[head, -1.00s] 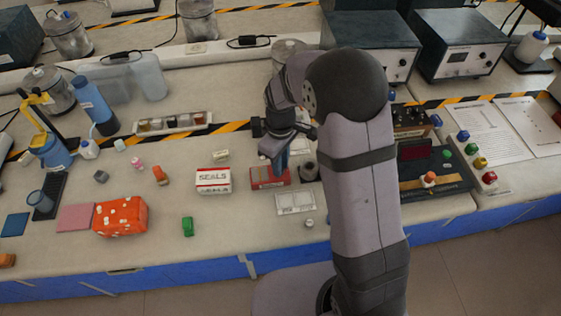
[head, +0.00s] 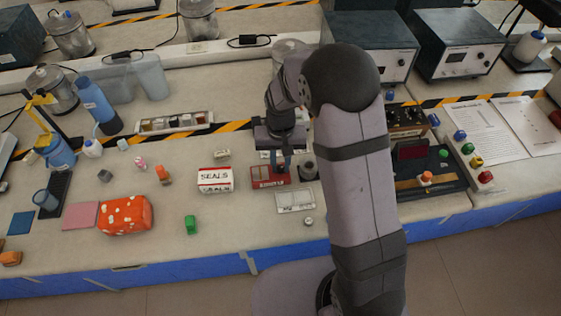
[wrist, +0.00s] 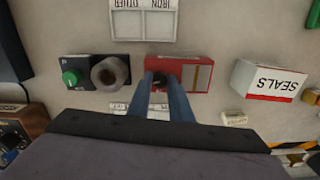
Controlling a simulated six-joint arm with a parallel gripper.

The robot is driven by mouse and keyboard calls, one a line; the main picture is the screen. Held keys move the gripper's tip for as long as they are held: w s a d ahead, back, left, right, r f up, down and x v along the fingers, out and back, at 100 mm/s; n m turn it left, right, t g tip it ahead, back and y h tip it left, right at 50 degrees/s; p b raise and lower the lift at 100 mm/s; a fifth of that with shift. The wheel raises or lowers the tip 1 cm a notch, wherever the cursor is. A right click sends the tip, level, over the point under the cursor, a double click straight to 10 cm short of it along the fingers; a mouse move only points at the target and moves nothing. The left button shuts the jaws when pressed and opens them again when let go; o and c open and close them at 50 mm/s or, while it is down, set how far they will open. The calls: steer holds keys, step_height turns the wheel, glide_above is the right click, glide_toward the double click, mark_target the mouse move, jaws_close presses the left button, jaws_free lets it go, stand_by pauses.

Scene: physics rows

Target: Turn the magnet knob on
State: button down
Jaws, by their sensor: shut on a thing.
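The box also shows in the head view (head: 262,182). My gripper (wrist: 158,79) has its two blue fingers on either side of the black knob and is shut on it. In the head view my gripper (head: 281,167) points down at the box. The fingers partly hide the knob, and I cannot read its setting.
A grey round part (wrist: 110,73) and a green knob (wrist: 70,78) on a dark unit sit beside the box. A SEALS box (wrist: 270,80) stands on the other side. A two-part tray (wrist: 144,20) lies close by.

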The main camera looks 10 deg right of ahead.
mark_target(280, 167)
steer(key=shift+w+m, duration=0.1)
steer(key=shift+m, duration=1.2)
steer(key=c, duration=1.6)
jaws_free()
steer(key=shift+r+b, duration=0.55)
steer(key=shift+r, duration=3.15)
